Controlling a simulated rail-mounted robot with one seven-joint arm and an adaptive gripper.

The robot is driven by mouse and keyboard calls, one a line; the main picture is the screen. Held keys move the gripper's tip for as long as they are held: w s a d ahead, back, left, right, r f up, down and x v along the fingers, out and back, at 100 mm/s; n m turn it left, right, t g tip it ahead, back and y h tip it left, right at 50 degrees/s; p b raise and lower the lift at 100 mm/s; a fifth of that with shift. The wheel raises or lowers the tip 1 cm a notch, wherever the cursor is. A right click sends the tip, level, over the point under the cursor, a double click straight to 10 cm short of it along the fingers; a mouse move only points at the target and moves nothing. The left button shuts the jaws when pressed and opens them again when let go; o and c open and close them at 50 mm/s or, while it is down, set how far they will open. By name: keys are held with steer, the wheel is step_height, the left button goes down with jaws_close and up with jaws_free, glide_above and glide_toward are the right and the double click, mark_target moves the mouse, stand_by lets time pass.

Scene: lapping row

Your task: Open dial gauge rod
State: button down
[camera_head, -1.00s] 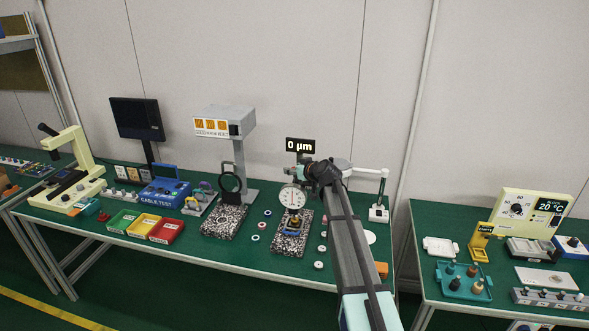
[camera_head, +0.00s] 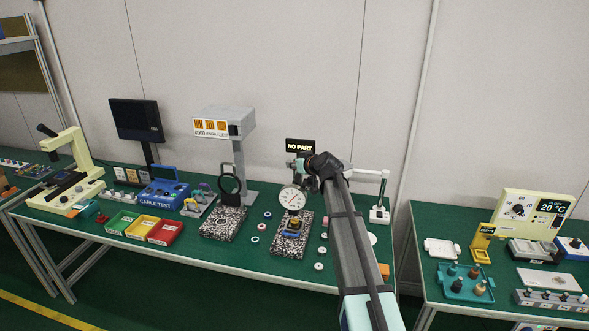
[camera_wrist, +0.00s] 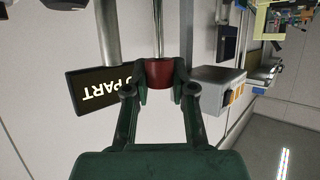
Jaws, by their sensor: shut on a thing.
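The dial gauge (camera_head: 291,198) has a round white face and stands over a speckled granite base (camera_head: 292,243) on the green bench. A small part with blue and yellow colours (camera_head: 294,222) sits on that base under the gauge. The black display (camera_head: 300,146) behind reads "NO PART". My gripper (camera_head: 305,168) is at the top of the gauge. In the wrist view my gripper (camera_wrist: 160,85) is shut on the dark red knob (camera_wrist: 159,73) of the thin metal rod (camera_wrist: 159,28). The display also shows there (camera_wrist: 98,97), turned over.
Small rings (camera_head: 267,213) lie on the bench between the stands. Green, yellow and red bins (camera_head: 165,232) stand further left.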

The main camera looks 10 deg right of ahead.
steer(key=c, duration=0.9)
jaws_free()
steer(key=shift+r, duration=0.2)
steer(key=shift+c, duration=0.2)
steer(key=v, duration=1.2)
